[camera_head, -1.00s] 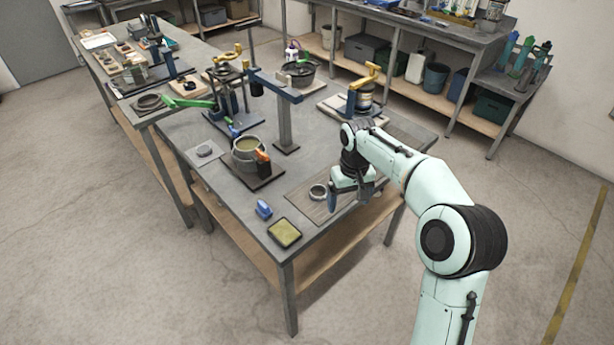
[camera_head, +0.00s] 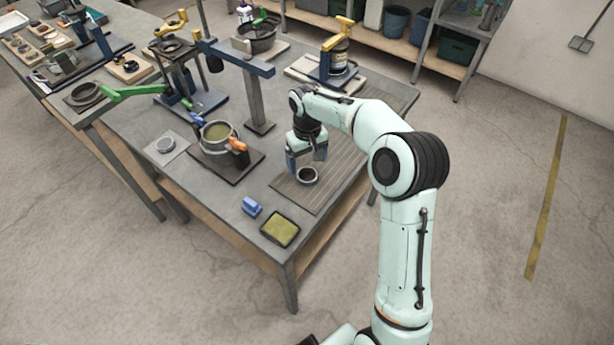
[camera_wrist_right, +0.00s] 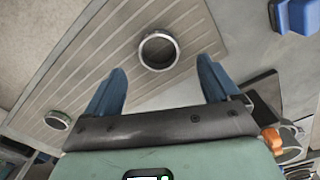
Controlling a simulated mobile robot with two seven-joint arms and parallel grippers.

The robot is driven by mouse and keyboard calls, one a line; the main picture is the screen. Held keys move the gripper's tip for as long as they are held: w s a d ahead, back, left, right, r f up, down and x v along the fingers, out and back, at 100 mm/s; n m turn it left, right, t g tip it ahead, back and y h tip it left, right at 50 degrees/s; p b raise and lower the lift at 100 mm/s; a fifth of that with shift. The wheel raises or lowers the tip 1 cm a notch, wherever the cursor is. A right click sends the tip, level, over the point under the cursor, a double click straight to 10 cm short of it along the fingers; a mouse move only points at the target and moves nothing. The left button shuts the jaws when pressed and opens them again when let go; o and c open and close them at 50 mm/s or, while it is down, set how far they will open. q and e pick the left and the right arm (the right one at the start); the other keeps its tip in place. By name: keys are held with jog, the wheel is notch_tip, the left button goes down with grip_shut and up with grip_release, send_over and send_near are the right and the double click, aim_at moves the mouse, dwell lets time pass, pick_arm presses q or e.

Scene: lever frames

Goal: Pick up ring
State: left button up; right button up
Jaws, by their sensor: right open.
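A dark grey ring (camera_head: 308,182) lies flat on a grooved board (camera_head: 335,184) near the table's front right corner. In the right wrist view the ring (camera_wrist_right: 158,67) lies ahead of the fingertips and between their lines, on the grooved board (camera_wrist_right: 95,75). My right gripper (camera_head: 306,164) is open and empty, close above and behind the ring in the head view. Its two blue fingers stand apart in the wrist view (camera_wrist_right: 162,67), with nothing between them touching. A smaller round metal piece (camera_wrist_right: 58,121) sits on the board at left in the wrist view. My left gripper is out of view.
A blue block (camera_head: 251,206) and a yellow-green pad in a dark tray (camera_head: 280,230) lie left of the board. A post with a blue arm (camera_head: 254,100) rises behind the gripper.

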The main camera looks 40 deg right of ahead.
aim_at(307, 177)
jog(key=shift+w+d+f, duration=0.1)
jog(key=shift+w+f, duration=0.1)
jog(key=shift+f, duration=1.35)
jog(key=shift+w+d+f, duration=0.1)
jog(key=shift+w+f, duration=0.05)
jog(key=shift+f, duration=1.35)
jog(key=c, duration=1.2)
